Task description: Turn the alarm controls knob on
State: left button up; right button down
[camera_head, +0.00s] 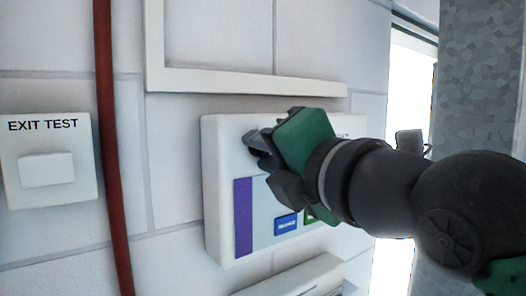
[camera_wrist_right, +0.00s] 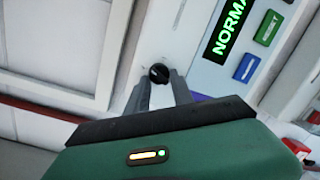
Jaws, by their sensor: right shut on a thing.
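The alarm control panel (camera_head: 222,150) is a white box on the wall in the middle of the head view, with a purple strip and a blue button on its face. My right gripper (camera_head: 255,147) reaches in from the right and covers the panel's upper middle. In the right wrist view, the small round black knob (camera_wrist_right: 158,72) sits at the tips of my right gripper (camera_wrist_right: 158,88), one finger on each side. The gripper is shut on the knob. The knob is hidden in the head view. My left gripper is not in view.
A white EXIT TEST switch (camera_head: 46,168) and a red vertical pipe (camera_head: 110,150) are left of the panel. A white frame (camera_head: 240,82) runs above it. The panel's green display (camera_wrist_right: 232,22) reads NORMA, cut off. A grey metal column (camera_head: 480,80) stands at right.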

jog(key=shift+d+r, duration=0.25)
jog(key=shift+r, duration=0.2)
jog(key=shift+w+d+f+m+g+y, duration=0.15)
jog(key=shift+m+g, duration=0.25)
jog(key=shift+m, duration=2.25)
jog(key=shift+a+f+m+g+y, duration=0.15)
jog(key=shift+m+g, duration=0.25)
jog(key=shift+m, duration=2.3)
jog(key=shift+w+d+f+m+g+y, duration=0.15)
jog(key=shift+m+g, duration=0.25)
jog(key=shift+m, duration=2.25)
jog(key=c, duration=1.4)
grip_release()
jog(key=shift+s+r, duration=0.1)
jog(key=shift+o, duration=1.4)
jog(key=shift+d+r+p, duration=0.1)
jog(key=shift+d+p, duration=0.05)
jog(key=shift+p, duration=0.15)
